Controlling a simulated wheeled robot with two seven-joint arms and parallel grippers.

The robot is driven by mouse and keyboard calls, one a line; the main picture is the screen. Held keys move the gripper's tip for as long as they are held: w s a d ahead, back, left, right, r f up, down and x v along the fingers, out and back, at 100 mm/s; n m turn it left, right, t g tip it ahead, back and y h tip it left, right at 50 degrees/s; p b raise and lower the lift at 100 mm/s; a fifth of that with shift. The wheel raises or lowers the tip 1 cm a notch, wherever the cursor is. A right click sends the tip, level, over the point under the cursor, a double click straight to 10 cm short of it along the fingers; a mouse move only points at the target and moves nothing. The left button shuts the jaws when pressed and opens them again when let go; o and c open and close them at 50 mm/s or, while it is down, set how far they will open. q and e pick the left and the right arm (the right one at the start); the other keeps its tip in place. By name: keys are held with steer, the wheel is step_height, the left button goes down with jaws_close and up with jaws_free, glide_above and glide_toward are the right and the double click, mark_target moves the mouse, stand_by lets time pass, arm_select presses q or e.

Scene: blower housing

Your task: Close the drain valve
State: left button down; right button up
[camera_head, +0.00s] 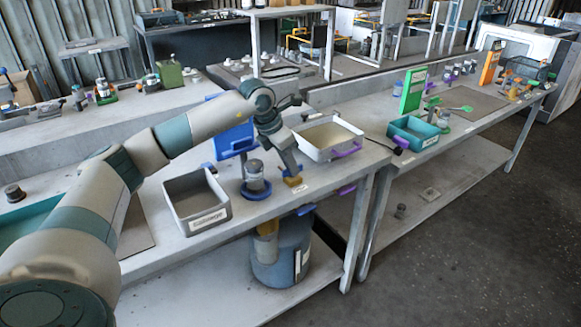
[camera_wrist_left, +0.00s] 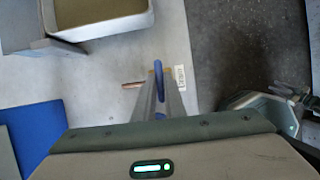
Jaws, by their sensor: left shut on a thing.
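The drain valve shows as a small brass body (camera_head: 293,181) at the front edge of the near bench, beside a printed label. In the left wrist view, its blue lever (camera_wrist_left: 158,75) stands between my fingertips. My left gripper (camera_head: 289,172) reaches down to the valve from above, and in the wrist view its two fingers (camera_wrist_left: 158,88) are closed on the lever. A copper-coloured pipe (camera_wrist_left: 133,85) runs left from the valve. The fingers hide part of the lever, and its exact angle is hard to tell. My right gripper cannot be made out.
A clear jar in a blue ring (camera_head: 256,190) stands just left of the valve. A grey tray (camera_head: 224,208) and a white tray (camera_head: 316,158) flank it. A blue bucket (camera_head: 285,270) sits on the shelf below. The floor in front is clear.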

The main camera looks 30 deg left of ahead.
arm_select(q)
steer(key=shift+r, duration=0.1)
steer(key=c, duration=1.8)
jaws_free()
